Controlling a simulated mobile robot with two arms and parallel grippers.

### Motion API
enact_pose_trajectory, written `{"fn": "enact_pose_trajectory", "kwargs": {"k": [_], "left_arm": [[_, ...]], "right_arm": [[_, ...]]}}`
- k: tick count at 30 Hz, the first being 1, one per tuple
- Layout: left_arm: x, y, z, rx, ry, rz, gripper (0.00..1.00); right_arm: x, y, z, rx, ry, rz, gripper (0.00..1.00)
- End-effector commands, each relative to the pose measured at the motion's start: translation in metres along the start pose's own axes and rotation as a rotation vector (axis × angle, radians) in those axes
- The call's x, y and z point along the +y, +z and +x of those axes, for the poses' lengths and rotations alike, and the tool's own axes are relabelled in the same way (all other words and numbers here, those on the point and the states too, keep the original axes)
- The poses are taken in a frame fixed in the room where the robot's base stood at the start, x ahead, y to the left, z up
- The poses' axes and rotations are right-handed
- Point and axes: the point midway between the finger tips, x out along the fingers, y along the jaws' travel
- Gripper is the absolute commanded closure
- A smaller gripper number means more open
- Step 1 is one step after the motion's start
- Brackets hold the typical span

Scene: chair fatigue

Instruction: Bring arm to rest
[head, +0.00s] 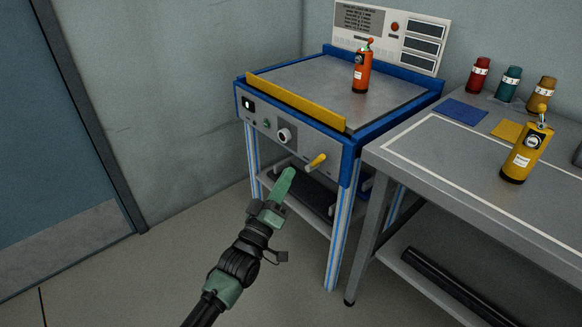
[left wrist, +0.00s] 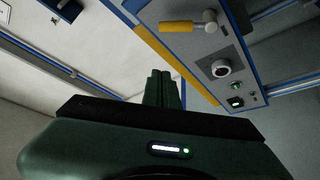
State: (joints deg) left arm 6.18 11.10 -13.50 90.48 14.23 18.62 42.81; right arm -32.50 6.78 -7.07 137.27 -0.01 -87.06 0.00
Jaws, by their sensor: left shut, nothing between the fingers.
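My left arm comes in from the lower left of the head view, and its green gripper (head: 284,184) is shut and empty. It is in front of the blue-framed machine (head: 352,169), apart from it, just left of and below the yellow-handled lever (head: 317,161) on the front panel. In the left wrist view the shut fingers (left wrist: 163,88) point toward the machine; the yellow lever handle (left wrist: 180,27) and the round knob (left wrist: 220,68) show there. My right gripper is in neither view.
An orange bottle (head: 362,72) stands on the machine's top. The grey table (head: 440,165) at the right holds a yellow bottle (head: 526,150), and red, teal and amber containers. A blue door (head: 50,130) is at the left. The floor between door and machine is clear.

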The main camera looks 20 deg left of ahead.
Motion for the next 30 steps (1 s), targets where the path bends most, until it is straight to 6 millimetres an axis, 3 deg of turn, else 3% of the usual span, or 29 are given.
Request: {"fn": "enact_pose_trajectory", "kwargs": {"k": [14,19,23,26,30], "left_arm": [[0.000,0.000,-0.001,-0.002,-0.002,0.001,1.00],[-0.008,0.021,-0.018,-0.096,-0.080,0.051,1.00],[-0.023,0.057,-0.058,-0.291,-0.220,0.160,1.00],[-0.034,0.082,-0.104,-0.480,-0.334,0.263,1.00],[-0.044,0.103,-0.181,-0.760,-0.473,0.395,1.00]], "right_arm": [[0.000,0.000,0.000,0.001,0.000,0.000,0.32],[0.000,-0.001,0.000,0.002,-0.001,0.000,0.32],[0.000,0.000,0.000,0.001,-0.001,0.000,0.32],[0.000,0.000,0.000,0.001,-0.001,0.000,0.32],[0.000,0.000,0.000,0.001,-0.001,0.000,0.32]]}}
